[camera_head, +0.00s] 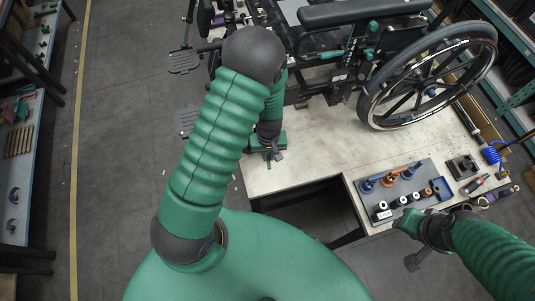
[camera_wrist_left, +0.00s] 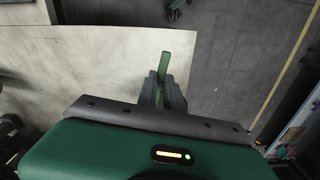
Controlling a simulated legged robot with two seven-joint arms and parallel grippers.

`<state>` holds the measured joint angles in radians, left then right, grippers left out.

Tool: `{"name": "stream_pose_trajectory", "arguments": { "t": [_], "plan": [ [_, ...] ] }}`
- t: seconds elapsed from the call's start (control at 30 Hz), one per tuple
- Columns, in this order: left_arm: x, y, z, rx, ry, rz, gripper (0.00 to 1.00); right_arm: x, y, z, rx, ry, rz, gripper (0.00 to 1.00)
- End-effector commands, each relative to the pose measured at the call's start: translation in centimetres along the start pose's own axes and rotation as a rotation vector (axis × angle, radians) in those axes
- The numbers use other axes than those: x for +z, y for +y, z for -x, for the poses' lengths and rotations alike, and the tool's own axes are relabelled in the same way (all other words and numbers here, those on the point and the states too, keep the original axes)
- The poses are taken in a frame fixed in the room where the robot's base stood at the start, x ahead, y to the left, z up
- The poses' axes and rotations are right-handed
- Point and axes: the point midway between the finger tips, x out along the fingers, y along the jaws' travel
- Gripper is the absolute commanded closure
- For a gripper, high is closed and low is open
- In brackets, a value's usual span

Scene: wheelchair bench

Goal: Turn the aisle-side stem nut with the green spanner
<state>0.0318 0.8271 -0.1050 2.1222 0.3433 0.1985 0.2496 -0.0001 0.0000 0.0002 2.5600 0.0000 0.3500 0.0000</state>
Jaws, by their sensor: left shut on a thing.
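My left gripper (camera_head: 272,154) is low over the left front edge of the pale bench, beside the wheelchair (camera_head: 345,45). In the left wrist view the left gripper (camera_wrist_left: 162,92) is shut on the green spanner (camera_wrist_left: 165,63), whose green end sticks out beyond the fingertips. In that view the spanner lies over the bench near its edge. I cannot make out the aisle-side stem nut in either view. My right gripper (camera_head: 418,229) is by the front edge of the bench, below the grey tray; its fingers are too small to read.
The grey tray (camera_head: 440,188) holds blue, orange and black-and-white parts on the bench (camera_head: 310,155). A black block (camera_head: 462,167) and a blue coil (camera_head: 491,153) lie to its right. The wheelchair's large wheel (camera_head: 428,85) stands at the back right. Open grey floor (camera_head: 120,150) lies left.

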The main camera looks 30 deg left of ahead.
Motion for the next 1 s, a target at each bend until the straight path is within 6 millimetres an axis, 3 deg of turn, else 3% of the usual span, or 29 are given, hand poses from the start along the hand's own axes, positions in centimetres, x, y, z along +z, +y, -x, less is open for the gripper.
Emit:
{"name": "stream_pose_trajectory", "arguments": {
  "t": [0.47,1.0],
  "plan": [
    [-1.1,-0.1,0.0,0.003,0.006,-0.001,1.0,0.0,0.0,-0.1,0.0,0.0,0.0,0.64],
    [0.5,-0.1,0.0,0.002,0.002,-0.001,1.0,0.0,0.0,0.1,0.0,0.0,0.0,0.64]
  ]
}}
